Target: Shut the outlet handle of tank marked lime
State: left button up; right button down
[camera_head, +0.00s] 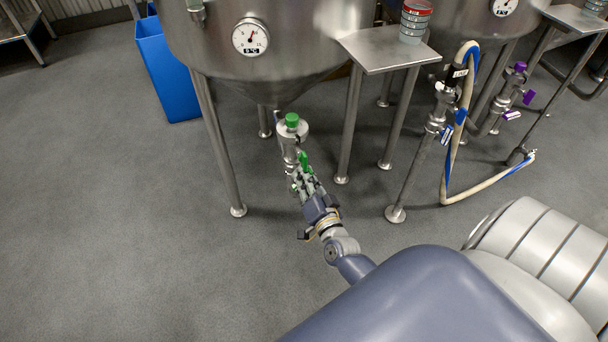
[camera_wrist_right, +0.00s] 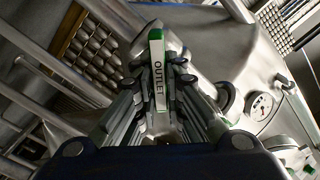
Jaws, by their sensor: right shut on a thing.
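The steel tank (camera_head: 270,60) stands at top centre in the head view, with a round dial on its front. Below it is an outlet pipe with a green cap (camera_head: 292,120) and a green outlet handle (camera_head: 303,160). My right gripper (camera_head: 304,178) is at this handle, its fingers shut around it. In the right wrist view the handle (camera_wrist_right: 158,80), with a white plate reading "OUTLET" and a green tip, stands between the fingers of my right gripper (camera_wrist_right: 160,105). No lime marking is readable. My left gripper is not in view.
A blue bin (camera_head: 165,70) stands left of the tank. A steel side table (camera_head: 385,50) with stacked cans is at its right. A post with blue-handled valves and a hose (camera_head: 450,160) stands further right. The floor at left is clear.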

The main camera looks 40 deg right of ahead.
jog(key=shift+m, duration=0.3)
jog(key=c, duration=1.7)
grip_release()
jog(key=v, duration=1.2)
